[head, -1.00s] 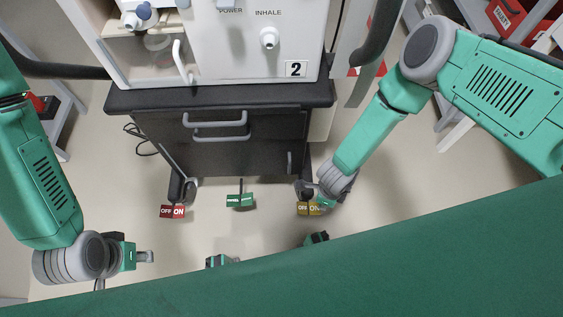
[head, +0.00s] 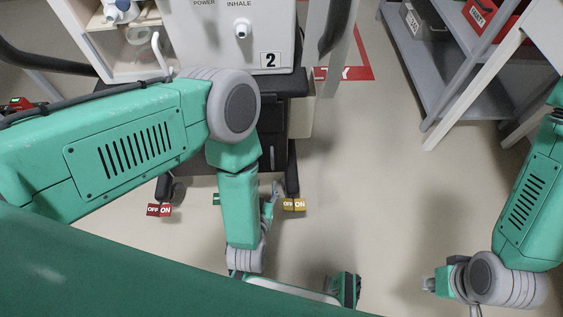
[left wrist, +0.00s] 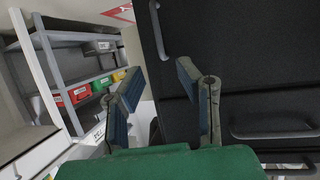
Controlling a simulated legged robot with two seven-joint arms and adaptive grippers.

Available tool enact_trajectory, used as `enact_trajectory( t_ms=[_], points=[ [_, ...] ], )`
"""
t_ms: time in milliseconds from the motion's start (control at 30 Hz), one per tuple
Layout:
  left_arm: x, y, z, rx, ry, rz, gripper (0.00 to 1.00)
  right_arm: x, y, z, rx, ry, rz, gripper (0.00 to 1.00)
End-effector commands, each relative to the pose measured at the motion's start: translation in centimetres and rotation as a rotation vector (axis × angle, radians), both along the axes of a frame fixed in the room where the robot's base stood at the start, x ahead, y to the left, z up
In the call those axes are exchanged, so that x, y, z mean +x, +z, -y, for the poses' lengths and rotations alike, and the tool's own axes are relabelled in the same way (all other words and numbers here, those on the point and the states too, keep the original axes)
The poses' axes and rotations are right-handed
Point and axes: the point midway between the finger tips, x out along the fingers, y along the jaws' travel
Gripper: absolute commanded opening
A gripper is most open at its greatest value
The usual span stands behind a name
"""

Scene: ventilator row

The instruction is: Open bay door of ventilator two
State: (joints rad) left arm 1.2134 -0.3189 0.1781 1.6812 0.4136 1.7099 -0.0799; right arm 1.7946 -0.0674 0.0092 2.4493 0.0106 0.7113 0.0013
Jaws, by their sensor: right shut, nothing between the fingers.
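Ventilator two (head: 225,50) is a white unit marked "2" at the top of the head view. Its left bay shows a clear jar (head: 139,57) inside. A pale upright bay handle (head: 159,50) stands at the bay's right side, partly behind my left arm. I cannot tell how the door itself stands. My left gripper (head: 272,193) is low in front of the black cart, well below the bay, and mostly hidden by its wrist. In the left wrist view its fingers (left wrist: 160,85) are spread and empty before the cart's dark front. My right gripper (head: 430,285) is shut and empty at lower right, away from the ventilator.
The black cart (left wrist: 240,60) has a drawer handle (left wrist: 270,133). Red (head: 159,210) and yellow (head: 293,204) ON/OFF pedals sit at its feet. Grey shelving (head: 435,70) with bins stands at upper right. The floor between it and the cart is clear.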

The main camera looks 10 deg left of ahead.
Motion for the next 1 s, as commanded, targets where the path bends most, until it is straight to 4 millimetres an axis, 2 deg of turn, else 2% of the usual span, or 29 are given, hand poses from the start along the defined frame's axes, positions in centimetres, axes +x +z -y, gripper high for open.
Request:
enact_trajectory(
  t_ms=[300, 500, 700, 1000],
  points=[
    [6.3, -2.8, -0.5, 0.004, 0.001, 0.003, 0.3, -0.1, -3.3, 0.2, 0.005, -0.005, -0.001, 0.0],
    [9.5, -4.1, -0.8, 0.004, -0.001, 0.003, 0.3, 0.1, -4.8, 0.2, 0.004, -0.006, -0.003, 0.0],
    [11.0, -4.6, -1.0, 0.001, -0.002, 0.0, 0.3, 0.1, -5.4, 0.2, 0.004, -0.007, -0.003, 0.0],
    [11.2, -4.5, -0.9, 0.004, -0.002, 0.0, 0.3, 0.1, -5.4, 0.2, 0.004, -0.007, -0.003, 0.0]
  ],
)
